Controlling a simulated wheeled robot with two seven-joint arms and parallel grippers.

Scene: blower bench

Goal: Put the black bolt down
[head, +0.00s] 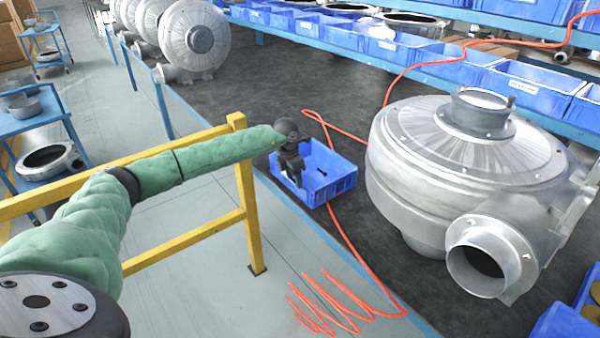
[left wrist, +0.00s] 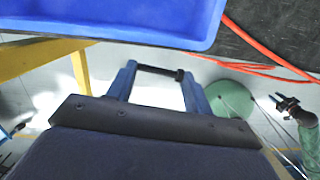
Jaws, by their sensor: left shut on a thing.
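The black bolt (left wrist: 160,72) lies crosswise between the fingertips of my left gripper (left wrist: 158,80) in the left wrist view. The gripper is shut on it. In the head view my left gripper (head: 296,178) points down at the left side of a small blue bin (head: 338,190); the bolt in its fingers cannot be made out there. The bin's wall also shows at the top of the left wrist view (left wrist: 130,22). My right gripper (left wrist: 288,104) shows small at the right of the left wrist view, away from the bolt; its jaws are too small to judge.
A small dark item (head: 321,173) lies in the bin. A large silver blower (head: 450,160) stands on the dark bench to the right. An orange hose (head: 350,245) runs beside the bin. A yellow rail (head: 190,232) stands below my left arm. Blue bins (head: 520,83) line the back.

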